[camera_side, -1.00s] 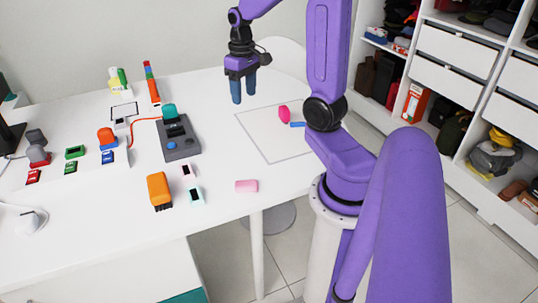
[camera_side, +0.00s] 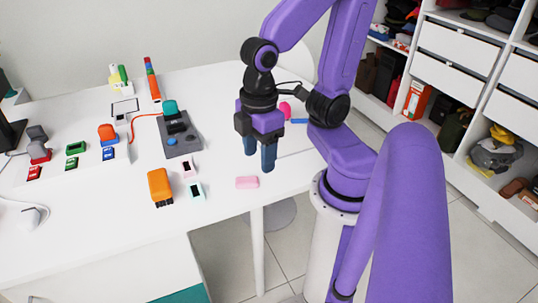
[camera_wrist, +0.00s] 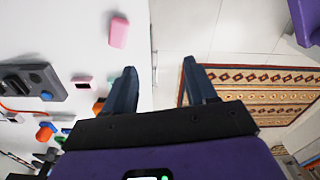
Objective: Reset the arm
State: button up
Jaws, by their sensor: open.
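My gripper (camera_side: 259,160) is open and empty, fingers pointing down, above the table's front edge in the side view. In the wrist view my gripper (camera_wrist: 158,78) shows two dark blue fingers spread apart with nothing between them. Its left finger is over the white table (camera_wrist: 60,30) and its right finger is over the floor beyond the edge. The pink block (camera_side: 247,182) lies on the table just below and left of the fingertips in the side view, apart from them. The pink block (camera_wrist: 119,32) also shows in the wrist view.
A grey box with knobs (camera_side: 180,135), an orange block (camera_side: 160,187) and several small coloured pieces stand on the left of the table. A magenta object (camera_side: 285,110) lies behind my gripper. A patterned rug (camera_wrist: 255,95) lies on the floor. Open wardrobe shelves (camera_side: 455,75) stand at the right.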

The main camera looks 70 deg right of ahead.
jog(key=shift+s+a+n, duration=0.25)
jog(key=shift+s+n, duration=0.45)
jog(key=shift+s, duration=0.55)
dwell(0.5)
